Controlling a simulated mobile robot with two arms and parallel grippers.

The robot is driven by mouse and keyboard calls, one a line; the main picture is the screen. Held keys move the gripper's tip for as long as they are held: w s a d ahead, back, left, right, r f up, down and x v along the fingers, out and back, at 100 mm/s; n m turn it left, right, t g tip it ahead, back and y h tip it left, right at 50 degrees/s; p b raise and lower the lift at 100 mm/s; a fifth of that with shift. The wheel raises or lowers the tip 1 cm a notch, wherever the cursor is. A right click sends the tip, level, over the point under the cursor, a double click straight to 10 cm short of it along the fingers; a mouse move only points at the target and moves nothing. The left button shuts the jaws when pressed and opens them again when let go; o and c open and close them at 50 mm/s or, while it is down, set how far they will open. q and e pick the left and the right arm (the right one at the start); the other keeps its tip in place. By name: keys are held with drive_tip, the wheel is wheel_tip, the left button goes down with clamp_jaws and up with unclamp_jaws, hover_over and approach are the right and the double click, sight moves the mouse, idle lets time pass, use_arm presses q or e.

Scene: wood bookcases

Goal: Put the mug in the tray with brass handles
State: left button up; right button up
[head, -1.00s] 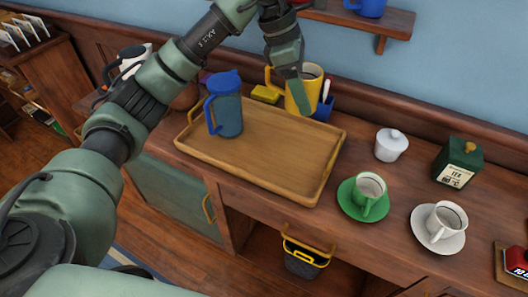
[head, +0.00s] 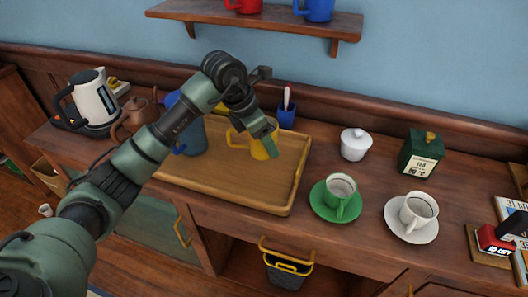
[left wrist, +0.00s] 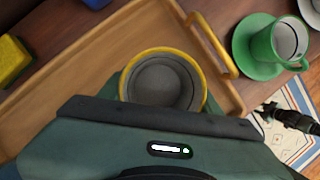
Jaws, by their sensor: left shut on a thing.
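My left gripper (head: 267,140) is shut on the yellow mug (head: 258,152), which is upright and grey inside. The mug is over the right half of the wooden tray (head: 225,182); I cannot tell whether its base touches the tray floor. In the left wrist view the mug (left wrist: 163,88) shows from above, inside the outline of the tray (left wrist: 100,55), near the end with a brass-coloured handle (left wrist: 216,47).
Right of the tray stand a green cup on a green saucer (head: 323,208), a white cup on a saucer (head: 394,226), a white lidded pot (head: 355,144) and a green tin (head: 420,152). A blue pen cup (head: 286,117) is behind it. A kettle (head: 94,102) stands left.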

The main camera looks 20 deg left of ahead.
use_arm(q)
drive_tip(key=shift+f, duration=2.55)
drive_tip(key=o, duration=1.7)
drive_tip(key=shift+f, duration=0.15)
drive_tip(key=v, duration=1.2)
